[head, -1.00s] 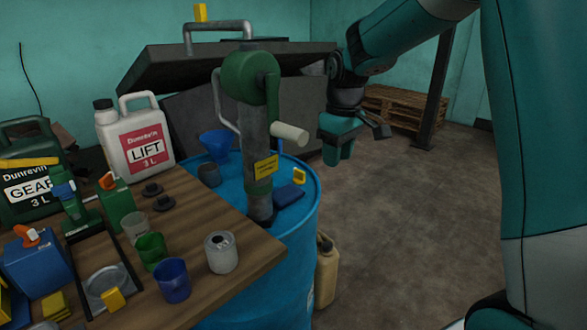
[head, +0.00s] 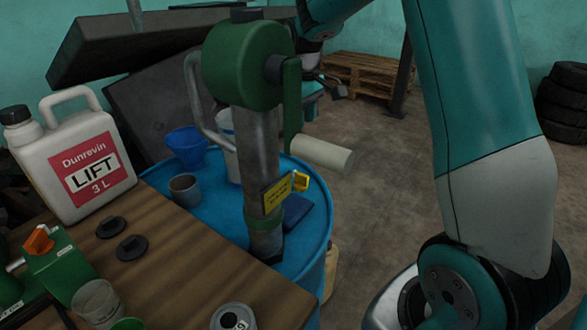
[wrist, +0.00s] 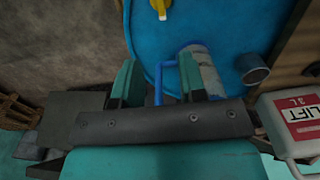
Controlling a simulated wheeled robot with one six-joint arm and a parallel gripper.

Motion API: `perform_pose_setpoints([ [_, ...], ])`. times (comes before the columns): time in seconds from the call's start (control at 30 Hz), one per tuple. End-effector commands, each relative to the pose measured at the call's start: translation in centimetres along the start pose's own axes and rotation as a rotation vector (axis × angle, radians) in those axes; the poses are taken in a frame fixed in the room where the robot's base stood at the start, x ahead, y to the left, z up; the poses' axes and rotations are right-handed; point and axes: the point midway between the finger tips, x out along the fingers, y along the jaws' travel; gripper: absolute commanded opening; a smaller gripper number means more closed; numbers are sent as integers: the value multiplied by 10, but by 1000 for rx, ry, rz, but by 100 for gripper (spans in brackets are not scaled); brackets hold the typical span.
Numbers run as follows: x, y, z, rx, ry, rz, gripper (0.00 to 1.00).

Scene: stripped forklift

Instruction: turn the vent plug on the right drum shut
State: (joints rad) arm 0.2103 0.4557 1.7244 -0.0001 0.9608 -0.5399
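The blue drum (head: 318,222) stands right of the workbench, with a green and grey hand pump (head: 245,65) on it. A yellow winged piece, apparently the vent plug (head: 301,181), shows at the drum top just right of the pump's yellow label. The plug also shows at the top edge of the wrist view (wrist: 160,7), cut off by the frame. My gripper (wrist: 166,80) is open, its two teal fingers apart, with the plug beyond them. A blue handle shows between the fingers; I cannot tell its depth. In the head view the pump hides much of my gripper.
The pump's crank grip (head: 322,153) sticks out to the right near the plug. A blue funnel (head: 185,145), a grey cup (head: 185,190) and a dark blue pad (head: 297,211) are on the drum. A white LIFT jug (head: 80,160) stands on the bench. Pallets (head: 360,75) lie behind; the floor at right is open.

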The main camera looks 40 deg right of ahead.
Motion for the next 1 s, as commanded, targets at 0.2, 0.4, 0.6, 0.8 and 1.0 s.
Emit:
perform_pose_setpoints([
  [0.2, 36, -2, 0, -2, -6, -3, 38],
  [0.4, 82, -1, 1, -1, -6, -4, 38],
  [0.6, 126, 0, 1, 1, -5, -3, 38],
  [0.8, 157, 0, 1, 1, -3, -2, 38],
  [1.0, 169, 0, 1, 1, -1, 0, 38],
])
